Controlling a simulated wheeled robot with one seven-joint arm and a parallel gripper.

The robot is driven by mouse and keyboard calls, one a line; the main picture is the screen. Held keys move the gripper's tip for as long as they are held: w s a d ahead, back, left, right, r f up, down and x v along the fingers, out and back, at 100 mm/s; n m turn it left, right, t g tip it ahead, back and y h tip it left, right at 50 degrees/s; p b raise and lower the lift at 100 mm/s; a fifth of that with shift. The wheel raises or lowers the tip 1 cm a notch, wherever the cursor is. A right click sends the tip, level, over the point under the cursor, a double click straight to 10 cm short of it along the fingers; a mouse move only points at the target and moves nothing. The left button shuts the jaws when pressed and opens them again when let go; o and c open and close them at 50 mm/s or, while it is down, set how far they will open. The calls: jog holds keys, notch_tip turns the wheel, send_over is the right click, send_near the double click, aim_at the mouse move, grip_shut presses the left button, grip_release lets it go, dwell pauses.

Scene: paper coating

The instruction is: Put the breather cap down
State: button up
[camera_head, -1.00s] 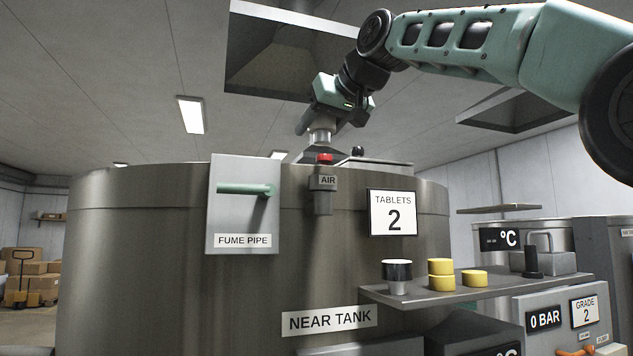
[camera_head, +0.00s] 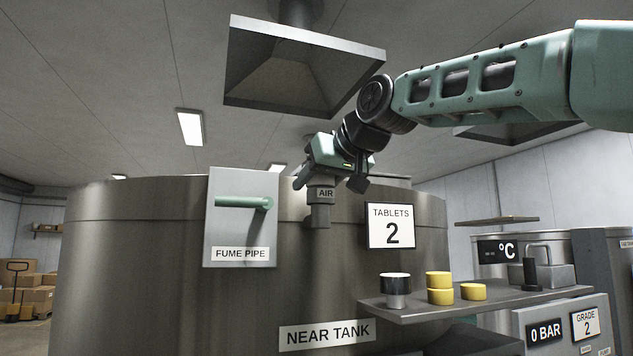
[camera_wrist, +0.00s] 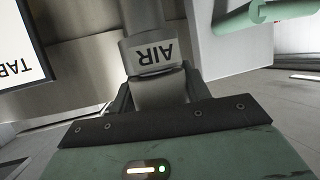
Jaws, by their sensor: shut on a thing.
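My gripper (camera_head: 322,178) is at the top of the AIR pipe (camera_head: 320,214), on the front of the near tank. In the wrist view, the fingers (camera_wrist: 160,84) are shut on a grey, smooth-sided piece (camera_wrist: 160,95), which I take to be the breather cap. It sits right against the block with the AIR label (camera_wrist: 153,55). Whether it rests on the pipe or is just above it, I cannot tell. In the head view my gripper hides the pipe's top and most of the cap.
The near tank (camera_head: 150,285) fills the middle. A fume pipe panel (camera_head: 236,229) with a green handle (camera_head: 240,203) is left of the gripper. A hood (camera_head: 300,70) hangs above.

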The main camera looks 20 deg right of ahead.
jog(key=shift+f, duration=0.1)
jog(key=shift+f, duration=0.15)
jog(key=o, duration=1)
